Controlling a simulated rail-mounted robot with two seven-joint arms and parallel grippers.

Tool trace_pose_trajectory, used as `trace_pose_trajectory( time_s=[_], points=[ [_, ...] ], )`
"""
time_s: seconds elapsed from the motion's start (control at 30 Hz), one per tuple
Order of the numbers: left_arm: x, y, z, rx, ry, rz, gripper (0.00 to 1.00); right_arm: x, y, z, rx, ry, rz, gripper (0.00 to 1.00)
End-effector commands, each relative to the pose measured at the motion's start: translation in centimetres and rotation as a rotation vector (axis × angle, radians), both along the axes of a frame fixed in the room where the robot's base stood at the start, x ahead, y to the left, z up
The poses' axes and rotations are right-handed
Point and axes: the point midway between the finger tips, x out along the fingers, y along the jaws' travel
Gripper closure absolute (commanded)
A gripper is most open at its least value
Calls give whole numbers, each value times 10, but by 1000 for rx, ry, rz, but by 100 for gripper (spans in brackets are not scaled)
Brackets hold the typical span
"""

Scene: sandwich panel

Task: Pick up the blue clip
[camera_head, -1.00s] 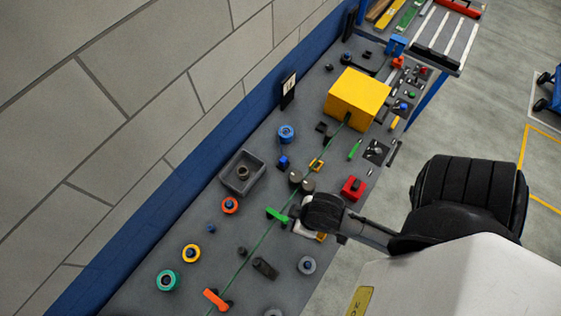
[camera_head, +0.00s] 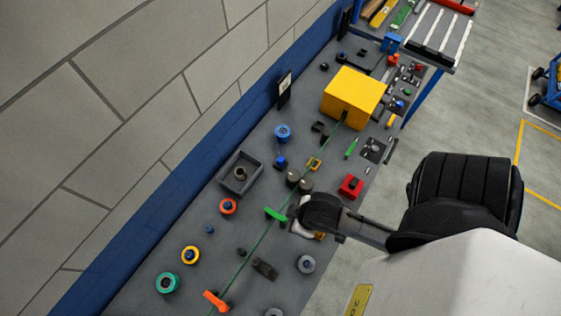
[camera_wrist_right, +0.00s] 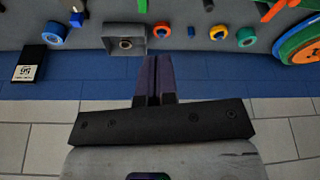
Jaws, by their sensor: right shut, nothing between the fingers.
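A small blue piece (camera_head: 281,161), which may be the blue clip, sits on the grey panel between the blue spool and the grey box. It also shows near the top left of the right wrist view (camera_wrist_right: 77,19). Its exact shape is too small to tell. My right gripper (camera_wrist_right: 154,62) is shut and empty, its fingers side by side, with the blue piece beyond and left of the tips. In the head view my right arm comes in from the right over the panel, and its fingers are hidden. My left gripper is not in view.
A grey open box (camera_head: 241,173), a blue spool (camera_head: 283,132) and dark round knobs (camera_head: 299,181) surround the blue piece. A green cord (camera_head: 247,256) with a green clip (camera_head: 275,214) and an orange clip (camera_head: 215,300) runs to a yellow block (camera_head: 353,96). A blue-edged wall borders the panel.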

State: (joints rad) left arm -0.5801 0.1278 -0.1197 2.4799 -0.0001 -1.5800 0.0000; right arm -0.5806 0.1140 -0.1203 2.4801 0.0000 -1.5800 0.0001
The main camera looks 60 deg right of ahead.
Motion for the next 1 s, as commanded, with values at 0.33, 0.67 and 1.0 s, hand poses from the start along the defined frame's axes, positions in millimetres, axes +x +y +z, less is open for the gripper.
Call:
trace_pose_trajectory(
  time_s=[0.33, 0.67, 1.0],
  points=[
    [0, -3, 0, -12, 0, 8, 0, 0, -1, 0, -2, 0, 1, 71],
    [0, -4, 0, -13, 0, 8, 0, 0, -3, 0, -11, -1, 7, 40],
    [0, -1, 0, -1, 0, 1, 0, 0, -2, 0, -8, 0, 5, 38]
  ],
)
